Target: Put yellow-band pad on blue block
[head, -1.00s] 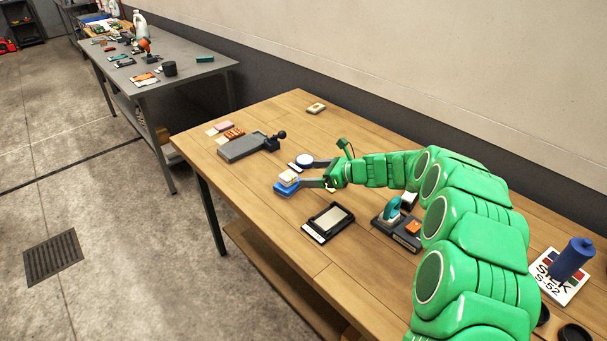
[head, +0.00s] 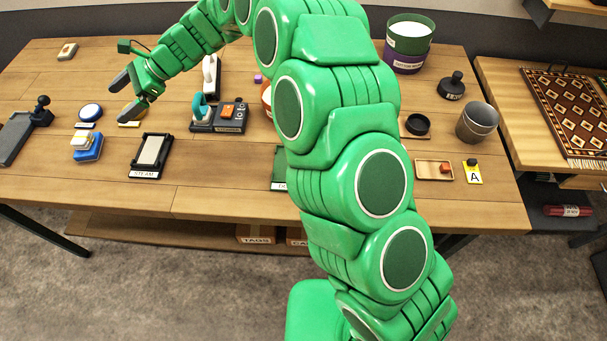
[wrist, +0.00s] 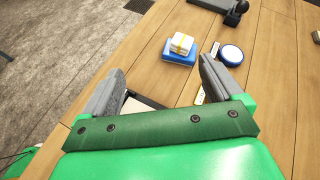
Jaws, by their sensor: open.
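The yellow-band pad (head: 84,138) is white with a yellow strip and lies on top of the blue block (head: 93,153) at the left of the wooden table. In the wrist view the pad (wrist: 181,43) rests on the blue block (wrist: 178,57), with a blue edge showing around its near side. My gripper (head: 126,95) is open and empty, above the table and to the right of the pad, apart from it. In the wrist view my gripper (wrist: 160,84) shows its two fingers spread, with the pad and block beyond their tips.
A round blue-and-white disc (head: 90,112) stands just behind the block. A black-framed tray (head: 151,154) lies to its right, and a grey plate with a black knob (head: 17,138) to its left. Bare tabletop (head: 60,180) lies in front of the block.

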